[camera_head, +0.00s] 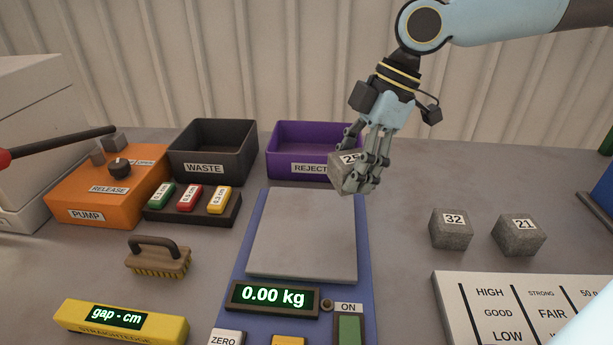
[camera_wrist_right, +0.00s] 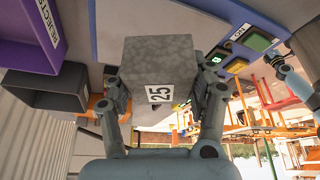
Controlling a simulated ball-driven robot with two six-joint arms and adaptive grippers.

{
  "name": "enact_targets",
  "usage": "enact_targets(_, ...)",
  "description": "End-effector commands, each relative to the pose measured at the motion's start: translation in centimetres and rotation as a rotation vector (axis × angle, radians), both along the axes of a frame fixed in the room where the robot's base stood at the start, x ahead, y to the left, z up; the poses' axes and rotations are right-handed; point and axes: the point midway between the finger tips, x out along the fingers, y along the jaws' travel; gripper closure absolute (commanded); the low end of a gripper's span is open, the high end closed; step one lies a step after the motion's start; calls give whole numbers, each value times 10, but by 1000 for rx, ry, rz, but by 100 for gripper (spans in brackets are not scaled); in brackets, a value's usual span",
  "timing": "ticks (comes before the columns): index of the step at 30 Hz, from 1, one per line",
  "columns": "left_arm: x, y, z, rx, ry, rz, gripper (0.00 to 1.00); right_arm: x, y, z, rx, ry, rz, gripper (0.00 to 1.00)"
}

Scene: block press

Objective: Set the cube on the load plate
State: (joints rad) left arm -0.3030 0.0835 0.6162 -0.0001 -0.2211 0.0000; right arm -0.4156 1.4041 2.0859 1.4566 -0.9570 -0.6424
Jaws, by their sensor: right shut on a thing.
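My right gripper (camera_head: 361,165) is shut on a grey concrete cube (camera_head: 345,174), whose label is partly covered by the fingers. In the right wrist view the cube (camera_wrist_right: 158,68) sits between the two fingers (camera_wrist_right: 163,98) and its label reads 25. The cube is held in the air near the far right corner of the load plate (camera_head: 306,232). The load plate is a bare, light grey square on a blue scale (camera_head: 251,262). The scale's display (camera_head: 273,297) reads 0.00 kg.
Two more cubes, marked 32 (camera_head: 451,229) and 21 (camera_head: 519,235), stand to the right of the scale. A purple REJECT bin (camera_head: 290,168) and a black WASTE bin (camera_head: 207,167) stand behind. A brush (camera_head: 158,262) and a yellow straightedge (camera_head: 120,320) lie left.

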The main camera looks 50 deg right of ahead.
Motion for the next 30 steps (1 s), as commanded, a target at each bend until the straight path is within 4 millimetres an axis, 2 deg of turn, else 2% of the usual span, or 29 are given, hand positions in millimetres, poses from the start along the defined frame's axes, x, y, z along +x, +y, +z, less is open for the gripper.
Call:
enact_targets(1, 0, 0, -20, -1, 0, 0, 60, 5, 7, -12, 7, -8, -1, 92)
enact_targets(6, 2, -3, -50, -4, -3, 0, 60, 19, 26, -23, 11, -9, -1, 92)
enact_targets(15, 1, -5, -59, -6, -2, 1, 60, 38, 52, -37, 6, -7, 0, 92)
enact_targets(23, 0, -5, -61, -5, 0, 2, 60, 42, 59, -46, 0, 0, 0, 92)
enact_targets(30, -1, -3, -65, -4, 2, 1, 60, 41, 59, -80, 1, 2, 0, 92)
